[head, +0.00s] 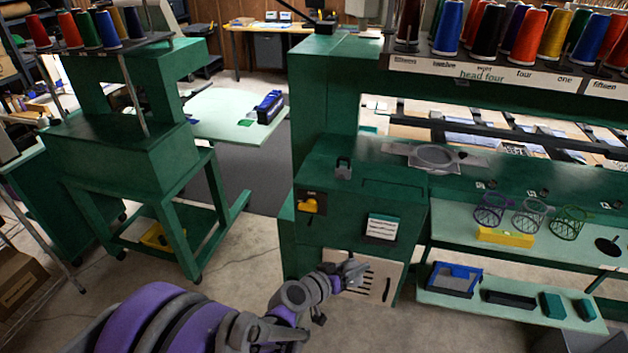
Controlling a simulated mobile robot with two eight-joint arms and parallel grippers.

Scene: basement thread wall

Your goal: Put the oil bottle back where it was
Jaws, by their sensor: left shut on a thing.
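My left gripper (352,271) reaches in from the bottom left. It is at the pale slotted panel (374,288) low on the front of the green machine cabinet, overlapping the panel's upper left part. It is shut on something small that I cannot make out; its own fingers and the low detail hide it. I cannot tell whether it touches the panel. I cannot make out an oil bottle anywhere in view. My right gripper is not in view.
A yellow knob (308,206) sits on the cabinet front. A small grey item (343,168) stands on the cabinet top. On the right, a lower shelf (472,300) holds a blue tray (454,279) and dark boxes. Another green machine (130,150) stands left, with open floor between.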

